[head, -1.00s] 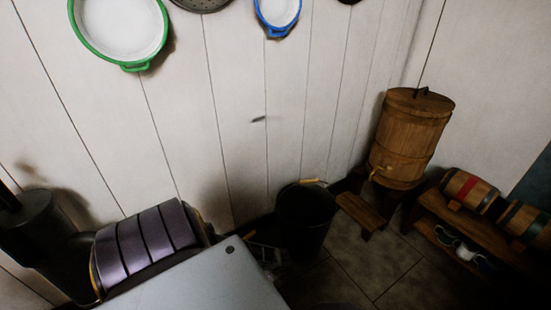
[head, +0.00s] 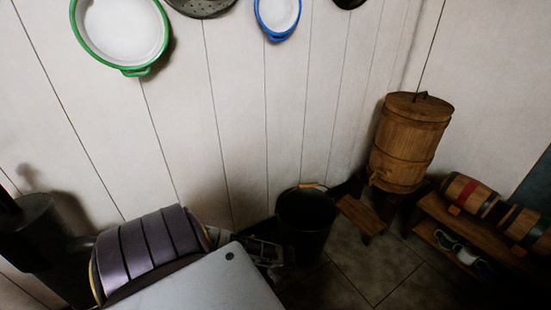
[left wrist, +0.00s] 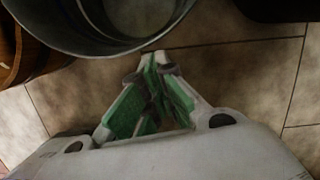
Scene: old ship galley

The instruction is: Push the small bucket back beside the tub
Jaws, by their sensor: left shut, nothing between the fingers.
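In the left wrist view a round grey metal bucket (left wrist: 65,42) fills the top left, cut off by the frame, its open mouth facing the camera. A brown wooden staved vessel (left wrist: 32,55), perhaps the tub, shows in part at the left edge, close beside it. My left gripper (left wrist: 153,60), with green pads, is shut and empty. Its tips are at the near side of the bucket's rim; I cannot tell whether they touch. In the head view a dark bucket (head: 306,225) with a pale handle grip stands upright by the wall; I cannot tell whether it is the same one. My right gripper is not in view.
A wooden cask with a tap (head: 408,145) stands in the corner by a small wooden step (head: 362,214). A low rack (head: 470,232) holds small kegs and mugs. A dark stove (head: 38,235) is at left. Tiled floor (head: 375,265) is clear in front.

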